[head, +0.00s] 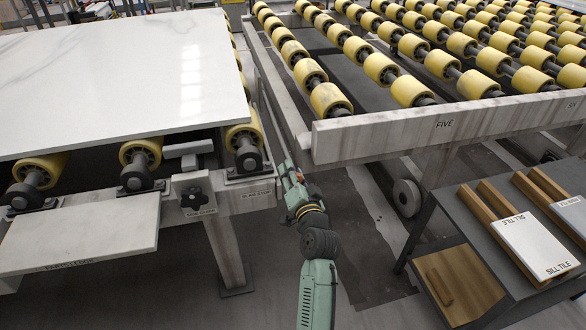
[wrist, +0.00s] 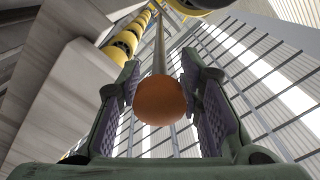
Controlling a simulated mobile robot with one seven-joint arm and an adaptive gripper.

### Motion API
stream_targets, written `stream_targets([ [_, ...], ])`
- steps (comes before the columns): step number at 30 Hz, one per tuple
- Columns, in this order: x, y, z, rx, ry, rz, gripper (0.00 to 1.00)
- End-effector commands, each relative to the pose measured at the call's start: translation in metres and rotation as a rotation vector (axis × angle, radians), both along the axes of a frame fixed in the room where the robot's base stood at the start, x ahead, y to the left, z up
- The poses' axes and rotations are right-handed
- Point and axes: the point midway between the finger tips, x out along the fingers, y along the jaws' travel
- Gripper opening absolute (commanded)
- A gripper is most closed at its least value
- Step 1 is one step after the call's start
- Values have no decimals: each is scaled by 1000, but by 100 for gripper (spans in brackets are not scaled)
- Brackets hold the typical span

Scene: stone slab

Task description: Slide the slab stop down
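A round orange-brown knob (wrist: 160,101) on a thin grey rod (wrist: 159,45) shows in the wrist view, which looks upward. It appears to be the slab stop's handle. My gripper (wrist: 161,64) is open, with one dark-padded finger on each side of the knob. The knob looks close to the right pad, but I cannot tell whether it touches. In the head view my gripper (head: 289,176) is beside the end of the roller frame with the SLAB STOP label (head: 256,194). The stop itself is not clearly visible there. The white slab (head: 120,70) lies on yellow rollers to the left.
A second roller table (head: 445,125), labelled FIVE, stands right across a narrow gap. A black star knob (head: 194,198) and a pale ledge (head: 85,235) are on the left frame. A grey cart (head: 470,240) with a sill tile (head: 535,247) stands at the lower right.

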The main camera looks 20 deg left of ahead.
Motion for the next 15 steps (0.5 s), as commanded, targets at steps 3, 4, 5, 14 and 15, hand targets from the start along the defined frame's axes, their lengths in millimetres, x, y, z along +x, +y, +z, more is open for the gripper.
stream_targets([
  [3, 5, 3, 0, 0, -1, -1, 33],
  [4, 5, 3, 0, 0, -1, -1, 33],
  [5, 6, 4, 0, 0, -1, -1, 33],
  [14, 5, 3, 0, 0, -1, -1, 27],
  [15, 5, 3, 0, 0, -1, -1, 24],
])
